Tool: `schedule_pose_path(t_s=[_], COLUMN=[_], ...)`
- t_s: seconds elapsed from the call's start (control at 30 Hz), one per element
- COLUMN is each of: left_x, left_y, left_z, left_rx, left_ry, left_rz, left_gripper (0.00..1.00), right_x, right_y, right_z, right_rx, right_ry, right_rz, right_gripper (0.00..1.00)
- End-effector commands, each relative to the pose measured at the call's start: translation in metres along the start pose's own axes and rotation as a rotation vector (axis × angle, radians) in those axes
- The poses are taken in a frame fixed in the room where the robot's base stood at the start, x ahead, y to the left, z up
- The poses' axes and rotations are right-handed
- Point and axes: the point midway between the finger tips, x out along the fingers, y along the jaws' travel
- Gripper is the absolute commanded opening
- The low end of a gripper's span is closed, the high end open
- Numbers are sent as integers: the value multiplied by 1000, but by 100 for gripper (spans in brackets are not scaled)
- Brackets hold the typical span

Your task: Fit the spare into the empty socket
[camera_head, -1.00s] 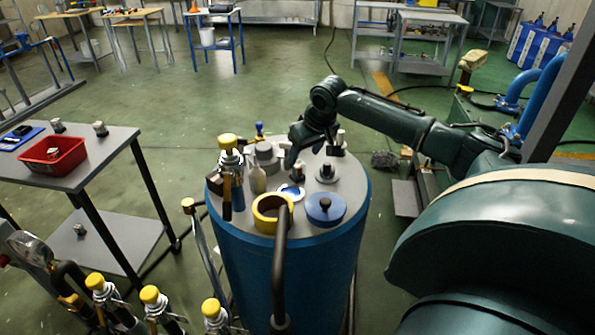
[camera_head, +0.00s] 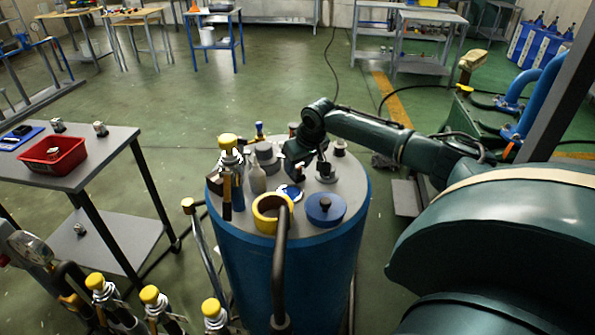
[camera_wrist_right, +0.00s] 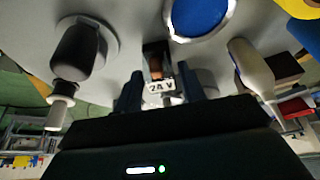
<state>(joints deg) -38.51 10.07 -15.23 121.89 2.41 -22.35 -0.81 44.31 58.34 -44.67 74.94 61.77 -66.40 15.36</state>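My right gripper (camera_head: 297,160) is low over the lid of the blue vessel (camera_head: 215,195), pointing down. In the right wrist view its two dark fingers (camera_wrist_right: 162,92) stand apart, on either side of a small dark block with a copper-coloured part (camera_wrist_right: 155,62) and a white "24 V" label (camera_wrist_right: 160,87). A gap seems to show beside the label. A dark cylinder with a pale tip (camera_wrist_right: 77,55) stands upright on a round flange beside it. I cannot tell which thing is the spare or which socket is empty. My left gripper is not in view.
The lid also carries a white-ringed blue disc (camera_head: 290,191), a yellow ring (camera_head: 261,222), a blue round cap (camera_head: 326,209) and a pale bottle (camera_head: 257,180). A side table (camera_head: 100,155) at left holds a red tray (camera_head: 65,163) and small grey fittings.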

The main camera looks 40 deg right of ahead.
Motion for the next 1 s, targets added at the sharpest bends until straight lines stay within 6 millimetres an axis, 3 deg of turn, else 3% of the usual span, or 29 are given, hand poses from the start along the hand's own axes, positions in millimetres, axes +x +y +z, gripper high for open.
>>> schedule_pose_path(t_s=[0.37,0.67,1.0], left_x=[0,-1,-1], left_y=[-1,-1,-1], left_z=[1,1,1], left_rx=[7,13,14], left_ry=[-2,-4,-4], left_rz=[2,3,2], left_gripper=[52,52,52], right_x=[0,-5,-62], right_y=[0,0,0], right_z=[0,-2,-27], right_rx=[0,1,1], right_ry=[0,1,5], right_rz=[0,0,-1], right_gripper=[9,7,7])
